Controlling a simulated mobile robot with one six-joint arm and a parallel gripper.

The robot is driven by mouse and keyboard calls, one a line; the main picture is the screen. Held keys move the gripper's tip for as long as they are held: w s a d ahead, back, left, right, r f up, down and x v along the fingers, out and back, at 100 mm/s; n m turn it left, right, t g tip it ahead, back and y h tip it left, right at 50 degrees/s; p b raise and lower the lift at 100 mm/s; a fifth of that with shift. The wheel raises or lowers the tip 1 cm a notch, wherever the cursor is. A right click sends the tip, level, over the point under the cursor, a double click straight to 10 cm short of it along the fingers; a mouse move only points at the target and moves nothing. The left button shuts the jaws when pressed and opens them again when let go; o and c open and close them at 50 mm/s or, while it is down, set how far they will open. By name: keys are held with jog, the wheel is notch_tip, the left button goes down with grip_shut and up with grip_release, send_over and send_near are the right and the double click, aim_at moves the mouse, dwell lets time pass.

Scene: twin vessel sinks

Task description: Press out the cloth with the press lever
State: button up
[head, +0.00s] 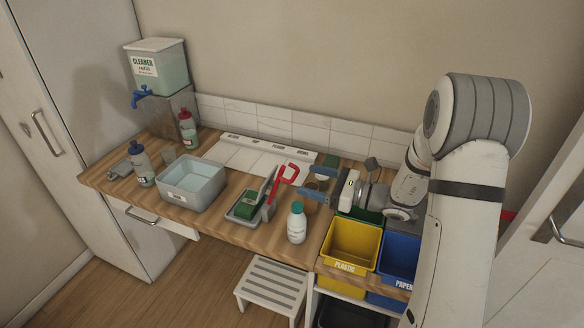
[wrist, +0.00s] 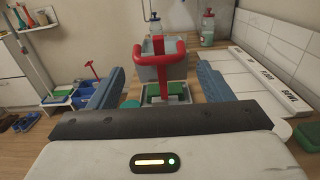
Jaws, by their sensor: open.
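The press (head: 268,190) stands on the wooden counter, with a grey tray and a tilted grey plate. My gripper (head: 318,184) is open and empty, to the right of the lever. In the wrist view the red handle (wrist: 160,48) appears between my two blue fingers (wrist: 159,85), with no clear contact.
A grey tub (head: 190,182) stands left of the press. A white bottle (head: 297,224) with a teal cap stands in front, near the counter edge. Yellow (head: 351,245) and blue (head: 400,256) bins are at the right. Bottles and a cleaner dispenser (head: 158,68) are at the far left.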

jog(key=p+x, duration=0.1)
jog(key=x, duration=0.6)
jog(key=shift+f, duration=0.1)
jog(key=shift+c, duration=0.3)
